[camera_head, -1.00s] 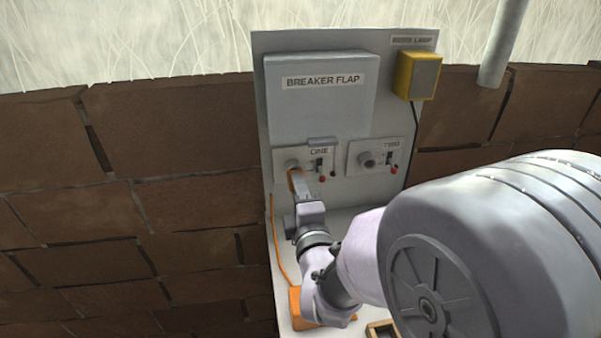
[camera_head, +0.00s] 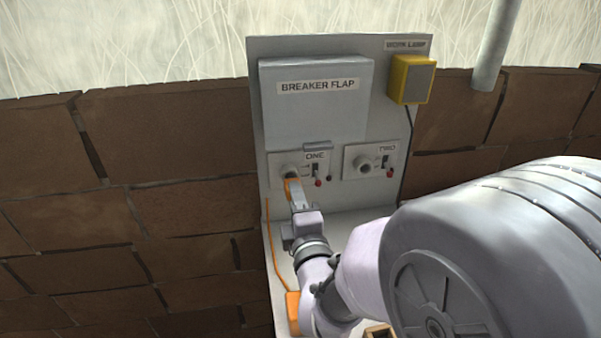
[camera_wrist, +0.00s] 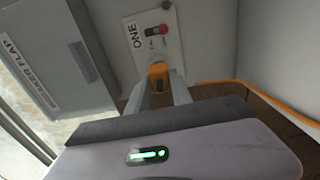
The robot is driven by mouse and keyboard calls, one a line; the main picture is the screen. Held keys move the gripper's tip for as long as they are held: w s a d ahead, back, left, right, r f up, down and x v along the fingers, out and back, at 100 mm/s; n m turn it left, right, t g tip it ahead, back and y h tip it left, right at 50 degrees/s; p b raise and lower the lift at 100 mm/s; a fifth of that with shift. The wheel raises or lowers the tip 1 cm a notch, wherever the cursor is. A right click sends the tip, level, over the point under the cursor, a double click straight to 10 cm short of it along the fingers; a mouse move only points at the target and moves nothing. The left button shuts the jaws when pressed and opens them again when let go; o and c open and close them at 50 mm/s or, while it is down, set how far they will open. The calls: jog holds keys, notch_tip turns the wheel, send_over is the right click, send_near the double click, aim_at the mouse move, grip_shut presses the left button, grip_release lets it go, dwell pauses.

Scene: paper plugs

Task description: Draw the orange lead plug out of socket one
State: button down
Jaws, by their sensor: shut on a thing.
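The orange lead plug (camera_head: 291,187) is between the fingertips of my gripper (camera_head: 296,195), in front of and slightly below socket one (camera_head: 289,170). In the wrist view the orange plug (camera_wrist: 157,76) sits between the two fingers of my gripper (camera_wrist: 160,88), which is shut on it. The grey round face of socket one shows above the plug in the head view. The plug's front end is hidden, so I cannot tell whether its tip is still inside the socket. The label ONE (camera_wrist: 134,35) is on the plate beyond the plug.
The closed breaker flap box (camera_head: 315,105) is above socket one. Socket two (camera_head: 365,163), with nothing plugged in, is to the right. The yellow work lamp (camera_head: 411,79) is higher right. An orange cord (camera_head: 268,235) hangs left, down to an orange block (camera_head: 293,312).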

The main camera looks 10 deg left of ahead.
jog(key=shift+s, duration=0.1)
jog(key=v, duration=0.2)
jog(key=shift+s+d, duration=0.1)
jog(key=shift+s, duration=0.15)
